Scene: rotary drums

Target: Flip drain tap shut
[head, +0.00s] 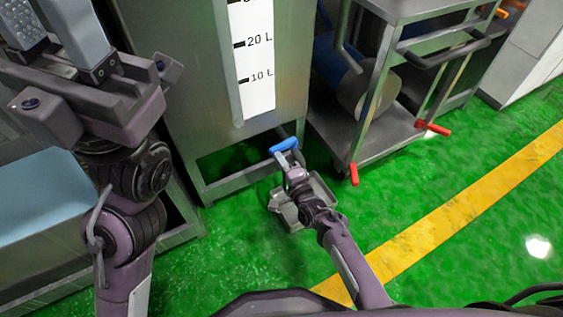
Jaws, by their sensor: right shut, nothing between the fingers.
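The drain tap's blue handle (284,145) shows at the lower front right of the steel tank (185,90). It points sideways, slightly tilted up to the right. The tap body is mostly hidden by the handle and my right gripper. My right gripper (291,161) is shut and empty, with its fingertips just below the handle; I cannot tell whether they touch it. My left gripper (50,25) is raised at the upper left, away from the tap. Its fingers stand apart, and their tips appear cut off by the frame's top edge.
The tank carries a white level scale (252,60). A grey tray (284,211) lies on the green floor below the tap, partly behind my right arm. A steel cart (385,135) with red-tipped parts stands close on the right. A light-blue-topped bench (40,210) is at left.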

